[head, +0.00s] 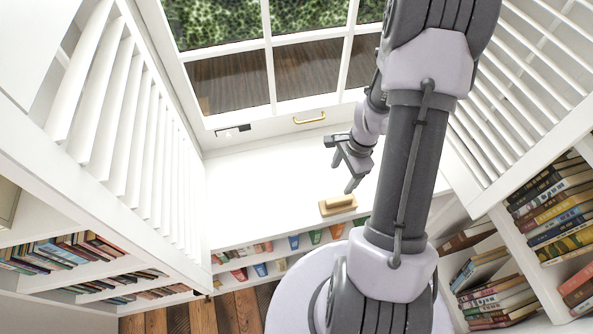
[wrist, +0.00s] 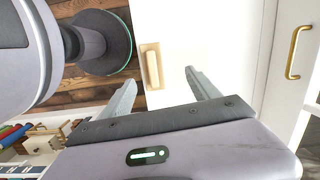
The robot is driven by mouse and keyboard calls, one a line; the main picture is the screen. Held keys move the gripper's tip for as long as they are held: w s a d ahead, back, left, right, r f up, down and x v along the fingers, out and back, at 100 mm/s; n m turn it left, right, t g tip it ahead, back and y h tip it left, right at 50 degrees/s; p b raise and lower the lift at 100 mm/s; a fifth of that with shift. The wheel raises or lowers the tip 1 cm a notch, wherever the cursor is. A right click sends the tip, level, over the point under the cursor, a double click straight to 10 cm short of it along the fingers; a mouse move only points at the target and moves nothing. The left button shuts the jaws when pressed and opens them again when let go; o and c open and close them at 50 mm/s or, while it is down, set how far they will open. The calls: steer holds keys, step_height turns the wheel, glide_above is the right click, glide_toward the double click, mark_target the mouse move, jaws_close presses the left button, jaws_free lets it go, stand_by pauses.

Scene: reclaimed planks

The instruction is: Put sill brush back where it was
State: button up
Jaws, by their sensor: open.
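The sill brush (head: 338,205) is a small block with a tan wooden body, lying on the white sill (head: 270,190) close to its front edge. In the wrist view the brush (wrist: 152,66) lies beyond my fingertips, between them and clear of both. My gripper (head: 341,170) is open and empty, held above the sill behind the brush in the head view. Its two fingers also show apart in the wrist view (wrist: 160,80). The underside of the brush is hidden.
A window with a brass handle (head: 309,118) stands behind the sill. White louvred shutters (head: 130,130) flank it on the left and right (head: 530,80). Bookshelves (head: 90,265) stand below and at both sides. The left part of the sill is clear.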

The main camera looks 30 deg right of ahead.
steer(key=w+a+r+n+t, duration=0.1)
steer(key=a+r+n, duration=0.3)
steer(key=a+r, duration=0.5)
steer(key=w+a+r+n+t, duration=0.15)
steer(key=a+r+n, duration=0.35)
steer(key=r, duration=0.8)
steer(key=s+a+r+n+t, duration=0.3)
steer(key=s+a+r+n, duration=0.3)
steer(key=s+a+r, duration=0.45)
step_height(320, 180, down, 7)
steer(key=b, duration=0.6)
steer(key=shift+s+f+y, duration=0.2)
steer(key=shift+s+y, duration=0.1)
steer(key=shift+s, duration=0.1)
steer(key=shift+g, duration=0.25)
